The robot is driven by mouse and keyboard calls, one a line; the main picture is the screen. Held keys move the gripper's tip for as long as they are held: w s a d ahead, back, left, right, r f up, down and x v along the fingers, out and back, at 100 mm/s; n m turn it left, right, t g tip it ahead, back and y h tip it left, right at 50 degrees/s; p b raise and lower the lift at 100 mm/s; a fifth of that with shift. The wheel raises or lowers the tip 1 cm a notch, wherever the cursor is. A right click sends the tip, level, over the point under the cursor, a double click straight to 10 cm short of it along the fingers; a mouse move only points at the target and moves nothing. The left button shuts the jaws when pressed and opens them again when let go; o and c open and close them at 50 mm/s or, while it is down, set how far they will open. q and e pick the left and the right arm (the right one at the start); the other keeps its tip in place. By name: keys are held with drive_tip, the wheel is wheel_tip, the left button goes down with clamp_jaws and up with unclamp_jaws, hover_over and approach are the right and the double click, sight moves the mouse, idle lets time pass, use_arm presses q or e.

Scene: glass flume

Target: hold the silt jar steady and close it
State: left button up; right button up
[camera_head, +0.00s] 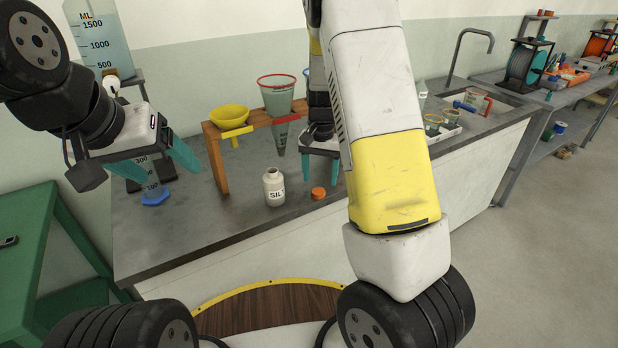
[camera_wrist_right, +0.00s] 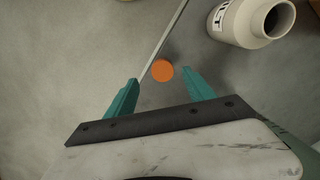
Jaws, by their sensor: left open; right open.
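The silt jar (camera_head: 274,186) is a pale, open-mouthed bottle with a dark-lettered label, upright on the grey bench. In the right wrist view the jar (camera_wrist_right: 240,22) is at the upper right, its mouth uncovered. An orange lid (camera_head: 318,193) lies on the bench to the right of the jar. My right gripper (camera_head: 320,174) is open above the lid. In its wrist view the lid (camera_wrist_right: 162,70) shows between the open fingertips (camera_wrist_right: 161,76), not held. My left gripper (camera_head: 176,180) is open and empty, to the left of the jar.
A wooden rack (camera_head: 216,160) with a yellow funnel (camera_head: 229,117) and a clear cone (camera_head: 276,95) stands behind the jar. A graduated cylinder with a blue foot (camera_head: 155,195) is near my left gripper. A tray of cups (camera_head: 443,130) and sink are right. The front bench strip is clear.

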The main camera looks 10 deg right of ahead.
sight(318, 190)
drive_tip(key=f, duration=0.4)
drive_tip(key=shift+w+a+f, duration=0.15)
drive_tip(key=shift+w+f, duration=0.05)
drive_tip(key=shift+f, duration=0.15)
clamp_jaws()
drive_tip(key=shift+r, duration=0.15)
drive_tip(key=shift+r, duration=0.55)
wheel_tip(318, 190, up, 2)
drive_tip(key=shift+w+r, duration=0.1)
drive_tip(key=s+a+r, duration=0.1)
drive_tip(key=s+a, duration=0.1)
drive_tip(key=s, duration=1.4)
drive_tip(key=shift+r, duration=0.25)
